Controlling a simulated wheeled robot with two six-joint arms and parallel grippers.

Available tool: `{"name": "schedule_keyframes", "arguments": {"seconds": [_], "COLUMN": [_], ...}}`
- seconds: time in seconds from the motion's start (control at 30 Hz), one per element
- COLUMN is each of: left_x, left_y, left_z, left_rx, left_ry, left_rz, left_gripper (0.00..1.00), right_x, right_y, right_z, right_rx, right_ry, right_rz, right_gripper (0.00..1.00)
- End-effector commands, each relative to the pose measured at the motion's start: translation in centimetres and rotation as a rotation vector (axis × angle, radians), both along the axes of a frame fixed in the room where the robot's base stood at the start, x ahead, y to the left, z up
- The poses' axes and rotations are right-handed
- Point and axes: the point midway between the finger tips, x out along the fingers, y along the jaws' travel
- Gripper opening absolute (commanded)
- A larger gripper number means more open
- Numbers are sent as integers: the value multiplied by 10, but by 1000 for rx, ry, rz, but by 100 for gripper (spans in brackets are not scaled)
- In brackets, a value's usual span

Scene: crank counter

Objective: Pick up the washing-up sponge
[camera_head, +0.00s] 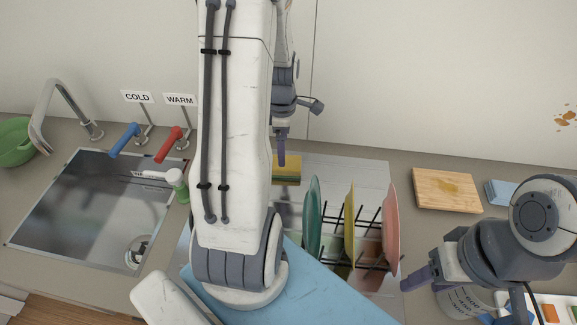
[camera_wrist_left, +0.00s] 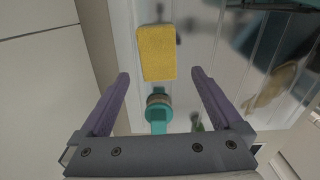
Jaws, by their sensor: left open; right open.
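The washing-up sponge (camera_head: 287,170) is a yellow block on the drainboard, behind the plate rack and partly hidden by my left arm in the head view. In the left wrist view the yellow sponge (camera_wrist_left: 157,50) lies ahead of the fingertips, roughly centred between them. My left gripper (camera_head: 282,152) points down just behind the sponge. In the left wrist view its two fingers (camera_wrist_left: 160,74) are spread apart with nothing held between them. My right gripper (camera_head: 425,283) is open and empty at the right, in front of the cutting board.
A rack with green, yellow and pink plates (camera_head: 391,225) stands just right of the sponge. A teal round-topped item (camera_wrist_left: 158,110) lies between the left fingers' bases in view. The sink (camera_head: 80,220), red tap lever (camera_head: 168,146) and wooden board (camera_head: 447,190) are around.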

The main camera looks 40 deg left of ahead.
Motion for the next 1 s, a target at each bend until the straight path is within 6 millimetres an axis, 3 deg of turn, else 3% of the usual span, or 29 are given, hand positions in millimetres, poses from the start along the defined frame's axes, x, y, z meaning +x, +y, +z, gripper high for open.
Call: {"name": "schedule_keyframes", "arguments": {"seconds": [0.63,0.97,1.0], "left_x": [8,8,8], "left_y": [-8,-7,-7], "left_z": [-69,-75,-75], "left_rx": [-1,1,1], "left_ry": [2,-2,-2], "left_rz": [-3,-3,-3], "left_gripper": [100,100,85], "right_x": [0,0,0], "right_y": [0,0,0], "right_z": [19,19,19], "right_rx": [0,0,0], "right_ry": [0,0,0], "right_rz": [-1,-1,-1], "right_gripper": [50,50,50]}}
